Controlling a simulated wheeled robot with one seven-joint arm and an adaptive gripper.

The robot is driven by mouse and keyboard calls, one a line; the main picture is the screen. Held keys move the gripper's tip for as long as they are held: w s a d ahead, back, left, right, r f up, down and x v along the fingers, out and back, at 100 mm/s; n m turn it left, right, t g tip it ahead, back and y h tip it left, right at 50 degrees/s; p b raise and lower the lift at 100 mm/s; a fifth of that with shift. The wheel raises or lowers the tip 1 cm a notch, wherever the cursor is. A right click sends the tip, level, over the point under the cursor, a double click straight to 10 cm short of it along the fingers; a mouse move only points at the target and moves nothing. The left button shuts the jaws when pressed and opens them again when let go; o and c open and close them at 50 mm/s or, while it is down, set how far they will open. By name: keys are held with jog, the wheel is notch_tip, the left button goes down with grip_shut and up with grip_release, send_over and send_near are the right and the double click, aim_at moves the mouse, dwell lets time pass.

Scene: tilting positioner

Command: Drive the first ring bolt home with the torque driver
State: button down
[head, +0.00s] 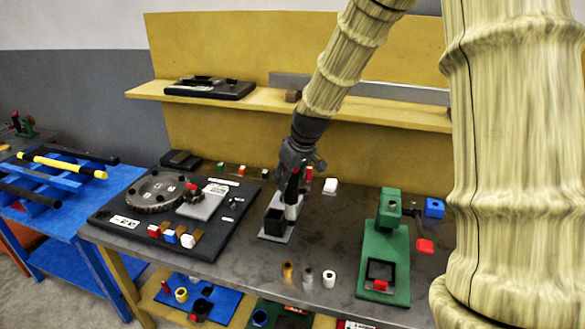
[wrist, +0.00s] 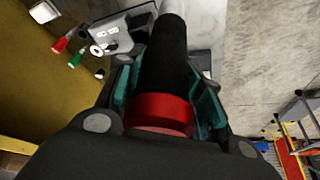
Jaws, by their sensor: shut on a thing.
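My gripper (head: 293,178) is over the middle of the bench, shut on the torque driver (head: 292,197). In the wrist view the driver (wrist: 165,58) is a black cylinder with a red collar and a pale far end, held between teal finger pads. In the head view its pale lower end is beside a black holder (head: 273,222) on a grey plate; I cannot tell whether it touches the holder. The tilting positioner's grey ring (head: 155,207) lies on a black base (head: 112,208) at the left, apart from the driver. The ring bolts are too small to make out.
A grey block (head: 205,205) with a dark and red part stands beside the ring. Small coloured blocks (head: 170,236) line the base's front. A green press-like stand (head: 386,240) is on the right. Small cylinders (head: 308,277) stand near the front edge. A yellow shelf (head: 270,98) runs behind.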

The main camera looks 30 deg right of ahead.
jog(key=s+a+f, duration=0.5)
jog(key=a+f, duration=0.6)
jog(key=f, duration=0.2)
jog(key=s+a+f+m, duration=0.1)
jog(key=s+a+f, duration=0.3)
jog(key=a+f, duration=0.7)
jog(key=shift+s+a+f+h, duration=0.2)
jog(key=shift+s+f+h, duration=0.15)
jog(key=shift+f, duration=0.5)
jog(key=shift+d, duration=0.1)
